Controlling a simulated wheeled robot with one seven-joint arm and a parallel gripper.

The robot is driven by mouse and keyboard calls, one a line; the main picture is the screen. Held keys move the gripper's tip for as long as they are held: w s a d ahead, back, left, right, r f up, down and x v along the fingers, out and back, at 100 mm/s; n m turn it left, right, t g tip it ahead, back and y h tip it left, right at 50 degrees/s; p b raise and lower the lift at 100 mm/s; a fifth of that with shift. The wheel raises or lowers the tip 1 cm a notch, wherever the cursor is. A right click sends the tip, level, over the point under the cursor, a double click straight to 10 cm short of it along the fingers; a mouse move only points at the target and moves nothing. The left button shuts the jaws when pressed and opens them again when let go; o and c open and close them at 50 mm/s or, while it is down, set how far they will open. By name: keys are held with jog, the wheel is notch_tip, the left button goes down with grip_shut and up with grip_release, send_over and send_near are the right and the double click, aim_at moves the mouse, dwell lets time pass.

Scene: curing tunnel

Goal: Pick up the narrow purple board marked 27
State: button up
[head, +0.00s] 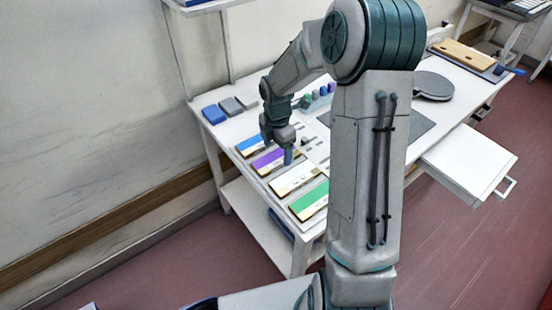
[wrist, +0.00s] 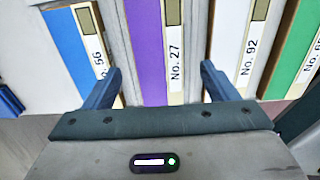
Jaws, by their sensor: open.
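The narrow purple board (wrist: 144,45) lies flat on the white table, its cream strip reading "No. 27" in the wrist view. It also shows in the head view (head: 262,163), partly behind my gripper. My gripper (wrist: 160,72) is open and empty, its two blue fingers on either side of the purple board's near end in the wrist view. In the head view my gripper (head: 288,156) points down over the row of boards. I cannot tell how high the fingertips are above the board.
A blue board (wrist: 68,40) marked 56 or 66 lies left of the purple one. A white board (wrist: 230,45) marked No. 92 and a green board (wrist: 296,60) lie right. Blue and grey blocks (head: 214,113) sit at the table's back left. An open drawer (head: 470,160) juts out.

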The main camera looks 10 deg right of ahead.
aim_at(276, 160)
jog(key=shift+f, duration=1.45)
jog(key=c, duration=1.1)
jog(key=shift+r, duration=0.15)
